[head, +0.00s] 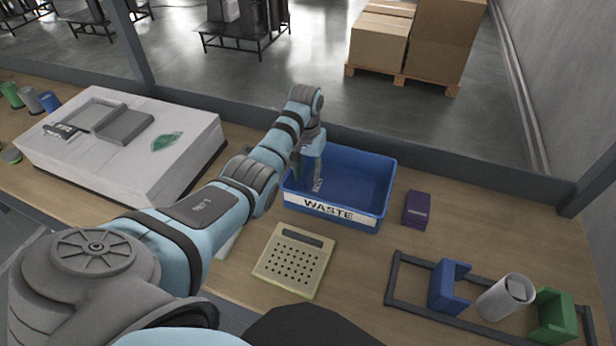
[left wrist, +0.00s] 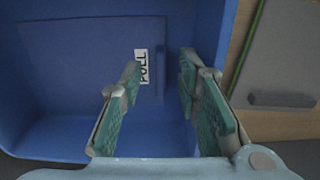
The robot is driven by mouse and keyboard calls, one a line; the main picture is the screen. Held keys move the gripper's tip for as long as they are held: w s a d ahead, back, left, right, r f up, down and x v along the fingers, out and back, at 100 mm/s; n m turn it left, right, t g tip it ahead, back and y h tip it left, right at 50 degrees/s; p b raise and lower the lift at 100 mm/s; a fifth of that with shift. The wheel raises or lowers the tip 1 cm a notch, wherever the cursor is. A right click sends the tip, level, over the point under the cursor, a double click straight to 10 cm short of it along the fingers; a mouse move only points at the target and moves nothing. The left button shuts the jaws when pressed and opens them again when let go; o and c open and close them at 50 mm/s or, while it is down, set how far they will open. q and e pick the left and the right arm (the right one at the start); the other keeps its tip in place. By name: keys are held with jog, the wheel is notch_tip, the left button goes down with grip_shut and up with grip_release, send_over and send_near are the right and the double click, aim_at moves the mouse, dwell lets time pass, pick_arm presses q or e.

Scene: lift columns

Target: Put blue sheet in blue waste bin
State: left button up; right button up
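The blue waste bin (head: 383,195) stands on the bench with a white WASTE label on its front. My left gripper (head: 316,172) reaches down into its left part. In the left wrist view the gripper (left wrist: 160,80) is open, its two green-padded fingers apart with nothing between them. Below it, inside the bin (left wrist: 22,125), lies a flat dark blue sheet (left wrist: 80,55) with a small ridge and a white label. The label shows between the fingers. The sheet seems to rest flat, apart from the fingers. My right gripper is not in view.
A beige perforated block (head: 296,262) sits in front of the bin, and a purple box (head: 417,210) to its right. A large white machine (head: 110,140) stands left. A dark frame (head: 395,280) with blue, white and green pieces is at the right.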

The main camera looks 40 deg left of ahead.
pick_arm(q)
notch_tip(320, 180, up, 9)
jog(key=shift+p, duration=0.3)
jog(key=shift+f, duration=0.1)
